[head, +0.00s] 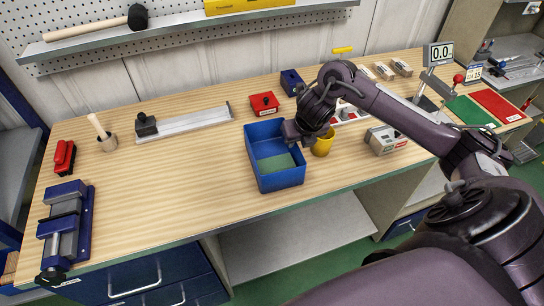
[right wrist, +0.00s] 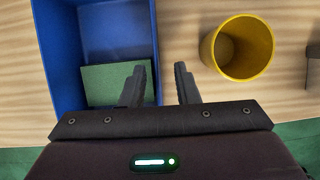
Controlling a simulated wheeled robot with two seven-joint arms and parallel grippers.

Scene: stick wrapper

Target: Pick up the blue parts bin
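The blue parts bin (head: 278,182) sits upright on the wooden workbench, open at the top, with a green panel (head: 274,164) inside. In the right wrist view the bin (right wrist: 52,60) fills the left side, with the green panel (right wrist: 112,84) within. My right gripper (head: 292,132) is at the bin's right wall. In the right wrist view its fingers (right wrist: 160,84) are apart, one on the bin's inner side and one on the outer side of that wall. I cannot tell whether either finger touches it. My left gripper is not in view.
A yellow cup (head: 322,146) stands close to the bin's right side, also in the right wrist view (right wrist: 238,48). A red box (head: 263,104) and a small blue box (head: 291,82) are behind.

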